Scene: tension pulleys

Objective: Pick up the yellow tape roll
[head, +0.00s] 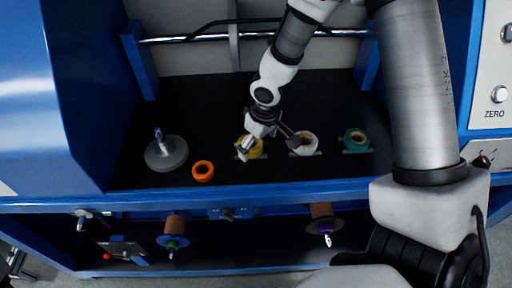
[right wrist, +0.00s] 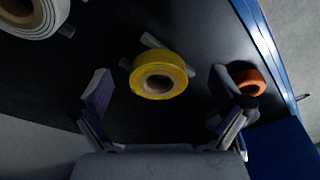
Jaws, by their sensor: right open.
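The yellow tape roll (head: 254,149) sits on the black shelf, partly hidden behind my right gripper in the head view. In the right wrist view the yellow tape roll (right wrist: 159,75) lies between and beyond the two fingers, its brown core facing the camera. A light bar shows behind it. My right gripper (head: 270,146) is above the shelf at the roll, fingers spread. In the right wrist view my right gripper (right wrist: 163,92) is open, with gaps between the roll and both fingers. My left gripper is not in view.
An orange roll (head: 203,171) and a grey round base (head: 166,153) stand left of the yellow roll. A white roll (head: 304,143) and a green roll (head: 356,140) stand right. The shelf's blue front edge (head: 270,193) is close. Behind runs a metal rod (head: 185,39).

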